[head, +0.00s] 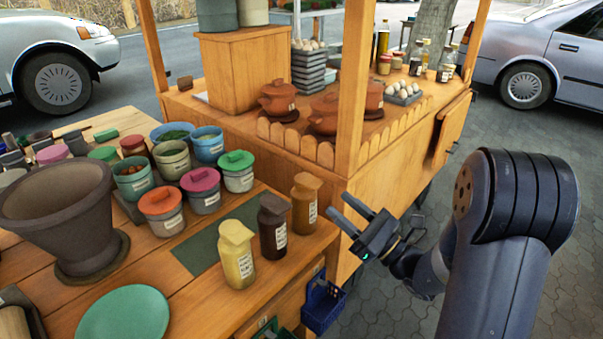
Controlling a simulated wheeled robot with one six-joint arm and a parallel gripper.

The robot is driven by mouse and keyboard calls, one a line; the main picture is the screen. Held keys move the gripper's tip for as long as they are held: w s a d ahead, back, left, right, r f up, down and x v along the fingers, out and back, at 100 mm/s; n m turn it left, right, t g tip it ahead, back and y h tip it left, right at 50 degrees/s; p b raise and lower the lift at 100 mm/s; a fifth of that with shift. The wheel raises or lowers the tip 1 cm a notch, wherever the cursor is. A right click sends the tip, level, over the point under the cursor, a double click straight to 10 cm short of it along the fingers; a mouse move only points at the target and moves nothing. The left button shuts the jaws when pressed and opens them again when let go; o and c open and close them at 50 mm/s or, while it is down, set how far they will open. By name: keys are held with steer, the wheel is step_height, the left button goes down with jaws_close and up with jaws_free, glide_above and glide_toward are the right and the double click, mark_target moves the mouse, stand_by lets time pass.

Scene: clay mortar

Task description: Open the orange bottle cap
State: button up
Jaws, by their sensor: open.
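An orange-brown bottle (304,212) with a white label stands upright near the right edge of the wooden table. Its tan-orange cap (307,181) sits on top. My gripper (338,203) is open, with its two fingers pointing up and left in the picture. The fingertips appear just right of the bottle, with a gap between; nothing is between the fingers. How far apart they are in depth is hard to tell.
A dark brown bottle (272,238) and a yellow bottle (237,266) stand left of the orange one. Lidded jars (162,222), a large clay mortar (60,205) and a green plate (124,316) are on the table. A wooden post (354,90) rises behind.

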mark_target(311, 180)
steer(key=x, duration=1)
steer(key=shift+c, duration=0.4)
steer(key=c, duration=0.6)
steer(key=shift+o, duration=0.2)
steer(key=shift+p, duration=0.3)
steer(key=shift+r, duration=0.1)
